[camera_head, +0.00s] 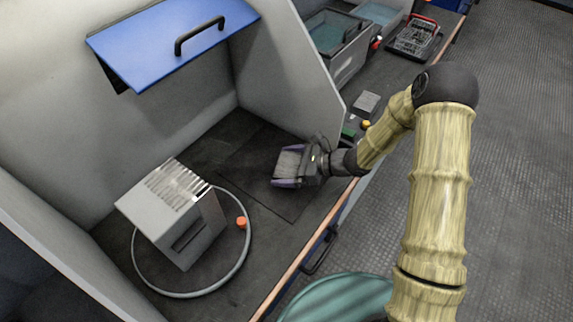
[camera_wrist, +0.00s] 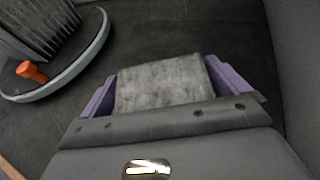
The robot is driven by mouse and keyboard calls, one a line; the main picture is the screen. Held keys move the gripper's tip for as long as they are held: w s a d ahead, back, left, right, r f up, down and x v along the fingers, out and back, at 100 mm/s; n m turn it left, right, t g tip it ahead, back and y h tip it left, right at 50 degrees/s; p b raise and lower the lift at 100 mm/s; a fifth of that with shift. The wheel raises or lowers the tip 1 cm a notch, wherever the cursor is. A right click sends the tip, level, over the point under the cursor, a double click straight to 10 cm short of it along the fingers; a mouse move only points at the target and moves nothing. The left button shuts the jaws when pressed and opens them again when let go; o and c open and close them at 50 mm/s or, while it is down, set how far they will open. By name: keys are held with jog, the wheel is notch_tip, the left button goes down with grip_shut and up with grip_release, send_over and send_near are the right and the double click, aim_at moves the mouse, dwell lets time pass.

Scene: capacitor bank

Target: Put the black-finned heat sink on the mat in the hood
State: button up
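My gripper (camera_head: 287,169) reaches into the hood from the right, its purple fingers on either side of a grey, mottled block (camera_head: 290,163). In the wrist view the block (camera_wrist: 162,84) fills the space between the fingers (camera_wrist: 165,88). No black fins show on it, so I cannot tell whether it is the heat sink. The dark mat (camera_head: 247,162) lies on the hood floor, under and around my gripper. I cannot tell whether the block touches the mat or hangs just above it.
A grey slotted box (camera_head: 170,210) stands inside a pale ring (camera_head: 247,252) at left, with an orange piece (camera_head: 241,222) inside the ring. The hood's side wall (camera_head: 285,70) and raised blue door (camera_head: 172,42) are close. Outside, another grey block (camera_head: 366,104) lies on the counter.

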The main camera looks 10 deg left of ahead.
jog(key=shift+r, duration=0.1)
jog(key=shift+d+r, duration=0.1)
jog(key=shift+r, duration=0.05)
jog(key=v, duration=1.1)
jog(key=shift+w+d+p, duration=0.1)
jog(key=shift+w+p, duration=0.05)
jog(key=shift+p, duration=0.2)
jog(key=shift+s+d+r, duration=0.2)
jog(key=shift+w+d, duration=0.1)
